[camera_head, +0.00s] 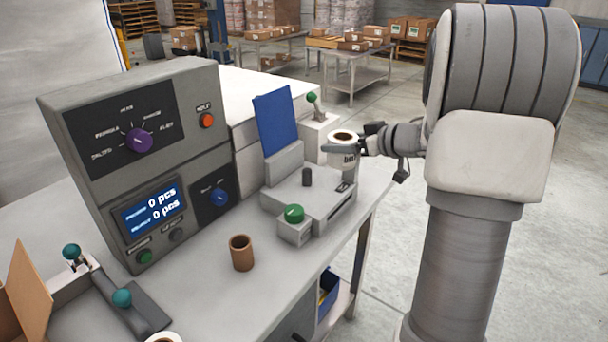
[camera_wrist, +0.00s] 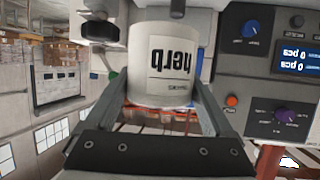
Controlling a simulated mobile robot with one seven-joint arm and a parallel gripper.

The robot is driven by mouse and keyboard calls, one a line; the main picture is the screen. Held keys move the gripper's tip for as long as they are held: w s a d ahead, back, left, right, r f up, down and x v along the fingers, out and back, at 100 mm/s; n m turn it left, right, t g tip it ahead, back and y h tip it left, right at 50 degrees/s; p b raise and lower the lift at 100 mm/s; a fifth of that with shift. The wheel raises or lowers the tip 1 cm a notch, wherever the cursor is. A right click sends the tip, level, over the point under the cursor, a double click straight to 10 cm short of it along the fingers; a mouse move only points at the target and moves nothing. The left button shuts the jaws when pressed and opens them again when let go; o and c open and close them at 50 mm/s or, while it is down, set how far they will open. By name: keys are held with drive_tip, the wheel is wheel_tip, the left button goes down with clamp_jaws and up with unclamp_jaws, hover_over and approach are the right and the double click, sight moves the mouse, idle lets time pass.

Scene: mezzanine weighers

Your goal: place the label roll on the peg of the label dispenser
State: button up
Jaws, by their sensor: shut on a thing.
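The label roll (camera_head: 344,158) is a white roll with a dark-rimmed core and black "herb" lettering. My gripper (camera_head: 358,146) is shut on it, with its core opening facing up. In the wrist view the roll (camera_wrist: 165,65) sits between both fingers of my gripper (camera_wrist: 161,88). The label dispenser (camera_head: 325,208) is a grey unit with a raised blue panel and a green button (camera_head: 294,213). Its peg (camera_head: 307,177) appears as a short dark upright post, bare. The roll is apart from the peg, up and to its right in the head view.
A grey control console (camera_head: 145,150) with knobs and a lit display stands left of the dispenser. A brown cardboard tube (camera_head: 241,253) stands on the bench (camera_head: 215,300) in front. A green-knobbed lever (camera_head: 312,98) is behind the dispenser. Another white roll (camera_head: 163,338) shows at the bottom edge.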

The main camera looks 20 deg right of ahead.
sight(343, 169)
drive_tip(key=w+a+f+b, duration=0.1)
drive_tip(key=w+a+f, duration=0.3)
drive_tip(key=w, duration=0.1)
drive_tip(key=w+a+f+b, duration=0.1)
drive_tip(key=w+a+f, duration=0.1)
drive_tip(key=shift+w+b, duration=0.35)
drive_tip(key=shift+w, duration=0.05)
drive_tip(key=shift+f+b, duration=0.95)
drive_tip(key=shift+f, duration=0.95)
drive_tip(key=shift+f, duration=0.2)
drive_tip(key=o, duration=1.2)
drive_tip(key=shift+o, duration=0.2)
drive_tip(key=shift+s+r, duration=0.1)
drive_tip(key=shift+r, duration=0.15)
drive_tip(key=p+v, duration=0.2)
drive_tip(key=v, duration=1)
drive_tip(key=shift+f+p, duration=0.15)
drive_tip(key=shift+p, duration=0.25)
